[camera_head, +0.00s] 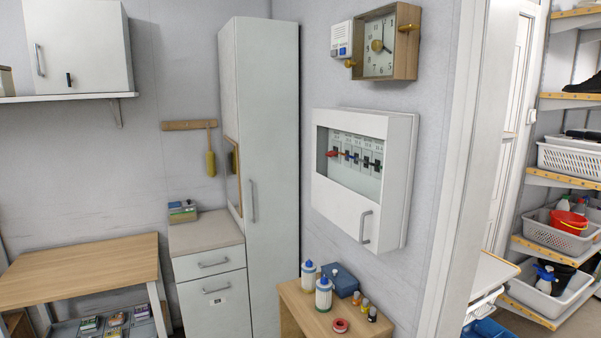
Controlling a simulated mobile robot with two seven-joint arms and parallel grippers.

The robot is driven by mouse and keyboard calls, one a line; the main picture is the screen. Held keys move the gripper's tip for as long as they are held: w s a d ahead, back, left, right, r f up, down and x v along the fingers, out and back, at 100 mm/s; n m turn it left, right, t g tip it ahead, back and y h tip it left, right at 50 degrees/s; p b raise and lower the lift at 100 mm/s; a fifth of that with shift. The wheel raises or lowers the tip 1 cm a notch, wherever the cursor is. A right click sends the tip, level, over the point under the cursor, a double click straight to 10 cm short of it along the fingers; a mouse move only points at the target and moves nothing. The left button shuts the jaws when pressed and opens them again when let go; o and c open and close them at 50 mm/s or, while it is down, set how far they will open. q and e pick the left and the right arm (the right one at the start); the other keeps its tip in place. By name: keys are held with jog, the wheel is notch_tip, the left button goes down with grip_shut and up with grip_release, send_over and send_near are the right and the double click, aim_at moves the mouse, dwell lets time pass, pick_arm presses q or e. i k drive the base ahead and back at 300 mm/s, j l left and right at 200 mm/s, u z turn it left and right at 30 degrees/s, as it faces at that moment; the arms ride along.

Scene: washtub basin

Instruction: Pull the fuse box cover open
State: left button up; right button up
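The fuse box (402,180) is a white box on the grey wall right of centre. Its front cover (343,204) looks shut and has a window showing a row of switches (355,155), one red and others dark or blue. A grey vertical bar handle (365,227) sits at the cover's lower right. Neither of my grippers shows in the head view.
A small wooden table (300,306) below the box holds bottles, a blue box and a red roll. A wooden clock (389,42) hangs above. A tall white cabinet (270,170) stands left; a door frame (462,170) stands right.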

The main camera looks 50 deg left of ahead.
aim_at(376, 227)
jog(key=u, duration=1.5)
